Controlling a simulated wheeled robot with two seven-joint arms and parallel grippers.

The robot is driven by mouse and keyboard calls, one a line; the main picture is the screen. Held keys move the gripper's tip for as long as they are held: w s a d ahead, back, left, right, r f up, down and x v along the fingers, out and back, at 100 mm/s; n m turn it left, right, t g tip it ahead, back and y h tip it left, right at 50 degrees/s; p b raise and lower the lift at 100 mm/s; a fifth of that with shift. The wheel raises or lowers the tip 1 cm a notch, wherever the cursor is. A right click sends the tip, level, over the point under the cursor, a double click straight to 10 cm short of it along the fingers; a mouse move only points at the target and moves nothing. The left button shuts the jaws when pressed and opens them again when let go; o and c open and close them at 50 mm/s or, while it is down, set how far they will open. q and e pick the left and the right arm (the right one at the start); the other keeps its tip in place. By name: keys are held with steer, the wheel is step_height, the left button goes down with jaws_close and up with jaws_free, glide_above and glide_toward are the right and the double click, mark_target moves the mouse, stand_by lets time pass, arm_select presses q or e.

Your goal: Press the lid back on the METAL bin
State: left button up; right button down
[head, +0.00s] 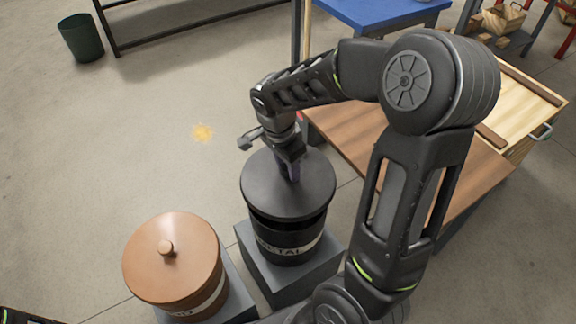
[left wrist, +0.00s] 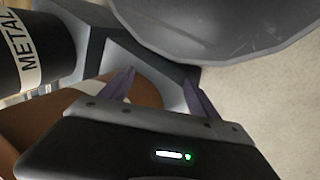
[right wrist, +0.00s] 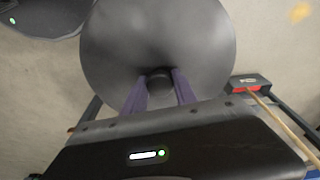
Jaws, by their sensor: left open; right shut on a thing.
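The METAL bin (head: 285,243) is black with a pale label and stands on a grey block. Its dark grey round lid (head: 262,190) is over the bin's mouth, with a dark gap showing under its front edge. My right gripper (head: 290,172) is above the lid, pointing down. In the right wrist view it (right wrist: 159,84) is shut on the lid's dark knob (right wrist: 159,76), with the lid (right wrist: 160,35) filling the view beyond. My left gripper (left wrist: 158,78) is open and empty; the METAL label (left wrist: 28,48) shows at left in its view.
A brown lidded bin (head: 190,265) stands on a block left of the METAL bin. A wooden-topped bench (head: 345,125) is behind at right. A dark green bucket (head: 82,38) and a yellow-orange floor patch (head: 202,132) lie beyond; the floor at left is mostly clear.

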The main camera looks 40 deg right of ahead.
mark_target(288, 176)
steer(key=shift+f+b, duration=1.25)
steer(key=shift+f, duration=0.75)
steer(key=shift+f+b, duration=0.95)
steer(key=shift+f, duration=0.05)
steer(key=shift+f+b, duration=0.15)
steer(key=shift+b, duration=0.45)
stand_by(0.6)
steer(key=c, duration=0.9)
jaws_free()
steer(key=shift+o, duration=0.2)
steer(key=o, duration=0.4)
steer(key=shift+o, duration=0.2)
